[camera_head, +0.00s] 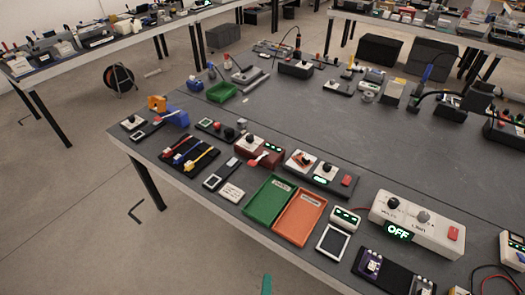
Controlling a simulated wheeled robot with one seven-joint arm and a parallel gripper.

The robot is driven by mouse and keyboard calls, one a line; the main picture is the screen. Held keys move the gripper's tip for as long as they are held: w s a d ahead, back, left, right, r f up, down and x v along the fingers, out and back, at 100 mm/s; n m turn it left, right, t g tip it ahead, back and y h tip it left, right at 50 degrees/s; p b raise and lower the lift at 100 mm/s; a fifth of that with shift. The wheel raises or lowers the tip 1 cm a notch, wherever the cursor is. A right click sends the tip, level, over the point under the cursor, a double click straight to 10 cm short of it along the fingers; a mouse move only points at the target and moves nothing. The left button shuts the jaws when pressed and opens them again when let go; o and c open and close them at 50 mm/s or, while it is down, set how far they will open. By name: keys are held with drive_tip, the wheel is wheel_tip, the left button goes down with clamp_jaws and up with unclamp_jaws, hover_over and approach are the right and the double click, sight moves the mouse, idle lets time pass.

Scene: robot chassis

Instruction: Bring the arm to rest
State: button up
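I cannot make out my arm or my gripper in the head view. A narrow teal piece (266,284) rises from the bottom edge, in front of the table. I cannot tell what it belongs to. The dark-topped workbench (330,120) fills the middle and right of the view.
Along the near edge are a green tray (268,201), an orange tray (299,217), a white control box (418,224) showing "OFF", and a black board (392,276). Several small devices stand farther back. The bench's middle is mostly clear. Open floor (70,215) lies left.

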drive_tip(key=s+r+m+t+y, duration=0.1)
drive_tip(key=s+r+m+t, duration=0.2)
drive_tip(key=s+r+m, duration=0.6)
drive_tip(key=s+m, duration=0.4)
drive_tip(key=s, duration=0.1)
drive_tip(key=shift+d+r+y, duration=0.2)
drive_tip(key=shift+d+y, duration=0.1)
idle(0.9)
